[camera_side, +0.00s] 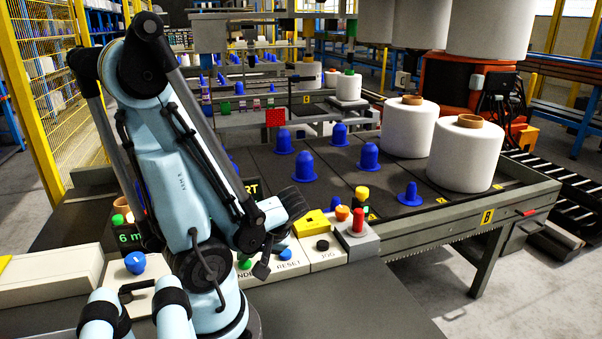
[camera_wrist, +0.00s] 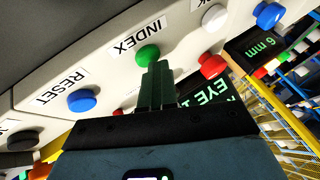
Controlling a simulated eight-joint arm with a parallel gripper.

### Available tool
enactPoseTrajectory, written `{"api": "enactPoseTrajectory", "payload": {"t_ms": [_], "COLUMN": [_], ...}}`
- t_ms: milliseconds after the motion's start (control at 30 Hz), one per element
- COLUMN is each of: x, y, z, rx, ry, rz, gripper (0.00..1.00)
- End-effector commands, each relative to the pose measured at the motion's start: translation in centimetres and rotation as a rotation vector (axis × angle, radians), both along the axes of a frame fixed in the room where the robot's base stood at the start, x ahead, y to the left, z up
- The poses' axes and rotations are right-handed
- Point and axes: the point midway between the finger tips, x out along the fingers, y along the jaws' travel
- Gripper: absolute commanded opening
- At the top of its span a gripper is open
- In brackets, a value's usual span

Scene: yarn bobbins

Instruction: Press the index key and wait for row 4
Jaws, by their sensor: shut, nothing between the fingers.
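The index key is a round green button (camera_wrist: 148,53) beside the label INDEX on the pale control panel in the wrist view. In the side view the green button (camera_side: 245,264) is partly covered by my arm. My gripper (camera_wrist: 158,66) is shut and empty, its dark green fingertips right at the button's near edge. I cannot tell whether they touch it. In the side view, on the dark table, blue pegs (camera_side: 304,167) stand in rows. Two white yarn bobbins (camera_side: 466,154) (camera_side: 407,127) with brown cores stand at the right. Row numbers are not readable.
A blue RESET button (camera_wrist: 82,100) and a red button (camera_wrist: 212,66) flank the green one. A dark JOG knob (camera_side: 322,245) and a red button post (camera_side: 358,220) stand further right. A green-lettered display (camera_wrist: 262,46) reads 6 mm. More white bobbins hang at the top right.

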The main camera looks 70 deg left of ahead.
Motion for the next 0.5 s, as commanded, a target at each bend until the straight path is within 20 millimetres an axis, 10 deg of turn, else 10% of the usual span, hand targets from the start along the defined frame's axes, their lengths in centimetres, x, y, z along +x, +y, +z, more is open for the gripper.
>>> {"api": "enactPoseTrajectory", "payload": {"t_ms": [500], "x": [-0.3], "y": [-0.1], "z": [1.3], "rx": [-0.001], "ry": [-0.001], "rz": [0.0], "gripper": [0.0]}}
